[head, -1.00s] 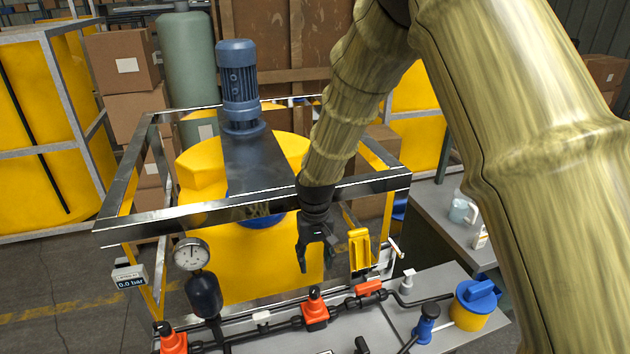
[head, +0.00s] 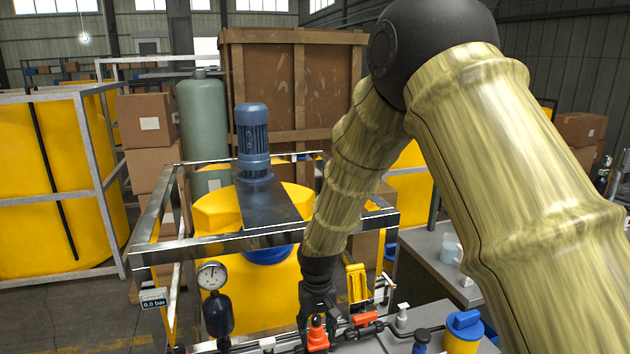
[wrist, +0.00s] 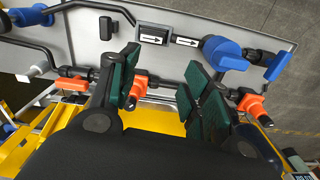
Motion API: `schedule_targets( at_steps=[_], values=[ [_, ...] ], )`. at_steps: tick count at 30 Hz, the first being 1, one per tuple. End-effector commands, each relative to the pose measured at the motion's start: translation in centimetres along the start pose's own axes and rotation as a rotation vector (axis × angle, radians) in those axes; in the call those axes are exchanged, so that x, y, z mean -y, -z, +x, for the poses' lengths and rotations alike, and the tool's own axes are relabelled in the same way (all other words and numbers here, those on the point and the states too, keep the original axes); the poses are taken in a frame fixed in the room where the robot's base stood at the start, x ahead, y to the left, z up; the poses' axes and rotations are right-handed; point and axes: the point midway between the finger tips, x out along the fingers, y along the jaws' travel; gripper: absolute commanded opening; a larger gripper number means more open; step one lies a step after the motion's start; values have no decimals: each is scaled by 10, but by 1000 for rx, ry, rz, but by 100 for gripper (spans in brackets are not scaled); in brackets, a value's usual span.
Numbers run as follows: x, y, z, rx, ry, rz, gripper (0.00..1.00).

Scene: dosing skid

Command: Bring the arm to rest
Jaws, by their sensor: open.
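My gripper (head: 322,306) is at the lower middle of the head view, in front of the yellow tank and close to the dosing panel. The wrist view shows its two fingers (wrist: 160,88) with green pads spread apart and nothing between them. Beyond the fingers lies the grey panel (wrist: 176,62) with dark piping. An orange valve (head: 317,334) shows just below the gripper in the head view. My arm comes down from the upper right and hides part of the scene behind it.
A yellow tank (head: 285,285) stands inside a metal frame (head: 215,245) with a blue motor (head: 252,135) on top. A pressure gauge (head: 211,276) is left of the gripper. A yellow-and-blue container (head: 463,333) and a grey bench (head: 440,262) are to the right. Floor at left is open.

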Motion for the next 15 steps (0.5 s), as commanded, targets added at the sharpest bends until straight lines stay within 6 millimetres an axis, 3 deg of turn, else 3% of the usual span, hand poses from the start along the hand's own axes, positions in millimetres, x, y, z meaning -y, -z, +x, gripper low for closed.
schedule_targets(
  at_steps=[11, 15],
  values=[
    [-26, -35, 70, 1, 31, 34, 48],
    [-36, -56, 107, 2, 46, 49, 48]
  ],
)
